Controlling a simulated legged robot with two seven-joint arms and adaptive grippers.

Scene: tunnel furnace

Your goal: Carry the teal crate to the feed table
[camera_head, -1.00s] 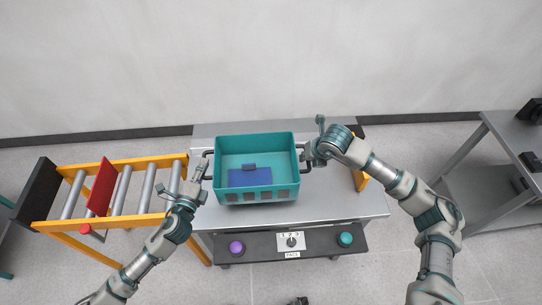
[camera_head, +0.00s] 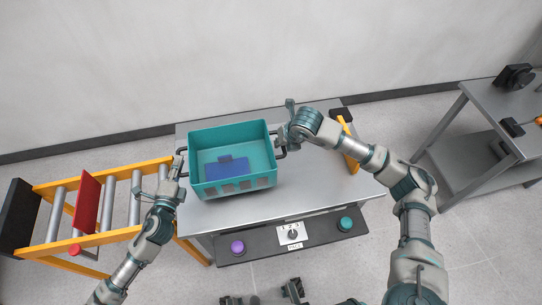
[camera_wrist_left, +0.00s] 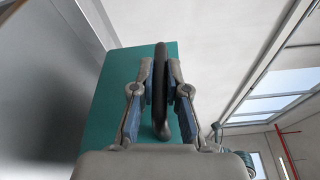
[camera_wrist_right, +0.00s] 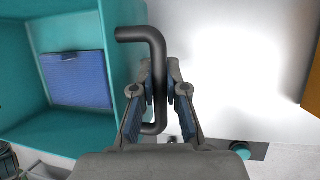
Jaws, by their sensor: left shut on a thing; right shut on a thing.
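The teal crate (camera_head: 232,183) is in the head view, over the left part of the grey metal table (camera_head: 310,195). A blue block-like thing (camera_head: 222,168) lies inside it. My left gripper (camera_head: 178,170) is shut on the crate's left dark handle, which shows between its fingers in the left wrist view (camera_wrist_left: 161,95). My right gripper (camera_head: 283,140) is shut on the right dark handle, which also shows in the right wrist view (camera_wrist_right: 158,85). The head view does not make clear whether the crate's underside touches the table.
A roller conveyor with yellow rails (camera_head: 120,232) and a red plate (camera_head: 87,203) stands at the left. A panel (camera_head: 265,240) with purple and teal buttons and a dial runs along the table's front. A grey shelf table (camera_head: 490,115) stands at the right. Floor shows between them.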

